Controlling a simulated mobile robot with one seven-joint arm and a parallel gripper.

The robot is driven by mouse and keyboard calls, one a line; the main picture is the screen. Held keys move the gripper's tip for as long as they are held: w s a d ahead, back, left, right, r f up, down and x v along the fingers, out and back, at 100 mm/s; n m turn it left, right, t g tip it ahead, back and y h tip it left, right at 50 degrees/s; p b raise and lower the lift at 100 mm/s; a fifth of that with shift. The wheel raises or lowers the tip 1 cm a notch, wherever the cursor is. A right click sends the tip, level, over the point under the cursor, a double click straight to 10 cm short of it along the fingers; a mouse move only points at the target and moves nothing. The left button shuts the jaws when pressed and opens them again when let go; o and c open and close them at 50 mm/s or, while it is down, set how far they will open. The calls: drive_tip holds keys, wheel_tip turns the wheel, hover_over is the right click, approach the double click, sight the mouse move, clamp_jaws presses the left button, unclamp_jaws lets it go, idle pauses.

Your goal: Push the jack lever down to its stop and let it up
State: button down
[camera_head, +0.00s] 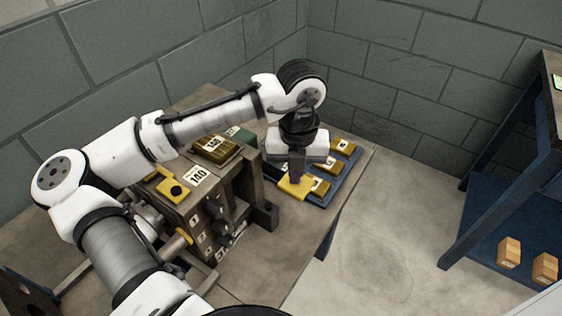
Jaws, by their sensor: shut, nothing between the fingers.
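My gripper (297,178) is shut and empty, pointing down over the table to the right of the dark machine. A flat yellow piece (296,188) shows right at its fingertips. I cannot tell whether this is the end of the jack lever or a separate block, or whether the fingers touch it. The machine (190,213) has a plate marked 140 and a black knob on yellow (178,190). My arm hides part of the machine.
A blue tray (334,187) with several labelled yellow blocks (342,145) lies just right of my gripper. A blue rack (492,206) with orange boxes (509,252) stands at right. The floor between is clear.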

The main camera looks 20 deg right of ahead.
drive_tip(key=shift+f, duration=0.5)
drive_tip(key=shift+r, duration=0.15)
wheel_tip(320, 180, up, 13)
drive_tip(key=p, duration=1.2)
idle(0.6)
